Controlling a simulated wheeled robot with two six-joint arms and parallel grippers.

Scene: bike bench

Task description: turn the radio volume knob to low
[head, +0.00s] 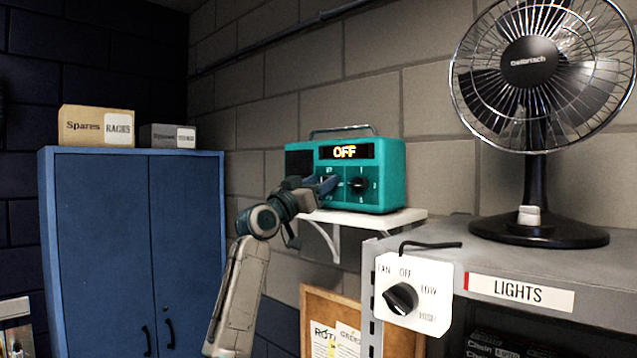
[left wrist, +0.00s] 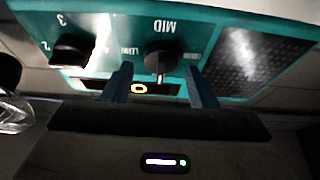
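In the left wrist view the radio appears upside down. Its black volume knob (left wrist: 160,58) has a light pointer line toward the display, with MID on the opposite side and smaller, unclear labels beside it. A second knob (left wrist: 70,50), with numbers around it, also shows in the head view (head: 358,185). My left gripper (left wrist: 160,72) is open, with one finger on each side of the volume knob and visible gaps. In the head view my left gripper (head: 325,184) hides that knob.
The white shelf (head: 405,217) is under the radio. To the right, a grey rack (head: 445,232) carries a black fan (head: 537,235) and a white fan switch (head: 430,272). A blue cabinet (head: 100,230) stands left, with boxes on top. A notice board (head: 320,297) hangs below.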

